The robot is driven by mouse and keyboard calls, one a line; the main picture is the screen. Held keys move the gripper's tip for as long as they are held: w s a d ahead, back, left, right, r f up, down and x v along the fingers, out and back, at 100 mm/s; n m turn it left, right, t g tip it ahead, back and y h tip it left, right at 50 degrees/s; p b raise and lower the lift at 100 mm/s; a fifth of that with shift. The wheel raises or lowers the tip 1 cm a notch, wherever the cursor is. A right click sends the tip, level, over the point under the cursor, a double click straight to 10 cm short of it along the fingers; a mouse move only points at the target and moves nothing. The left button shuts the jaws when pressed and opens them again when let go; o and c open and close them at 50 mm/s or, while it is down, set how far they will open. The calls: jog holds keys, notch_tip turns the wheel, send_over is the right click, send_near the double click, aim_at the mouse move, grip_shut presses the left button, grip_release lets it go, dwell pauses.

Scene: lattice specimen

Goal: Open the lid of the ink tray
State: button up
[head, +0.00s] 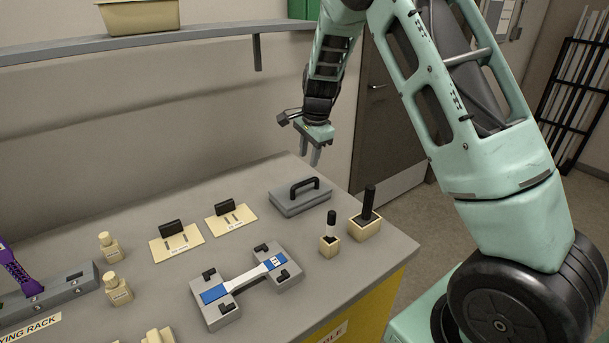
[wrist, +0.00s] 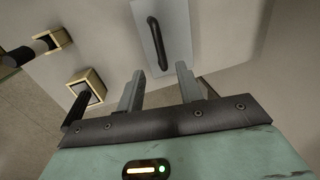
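The ink tray (head: 300,197) is a grey box with a black arched handle (head: 304,186) on its lid, at the back right of the bench in the head view. The lid looks shut. The tray also shows at the top of the wrist view (wrist: 176,18), with its handle (wrist: 157,44) just beyond my fingertips. My gripper (head: 315,158) hangs above the tray with its fingers pointing down. In the wrist view its two fingers (wrist: 158,85) are apart with nothing between them. The gripper does not touch the handle.
A grey fixture (head: 217,310) holds a blue-ended specimen. A shelf (head: 150,43) runs above.

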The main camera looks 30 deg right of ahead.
aim_at(305, 181)
jog(key=f, duration=0.3)
jog(key=w+f+p, duration=0.1)
jog(key=f, duration=0.5)
jog(key=shift+w, duration=0.35)
jog(key=shift+r, duration=0.1)
grip_shut()
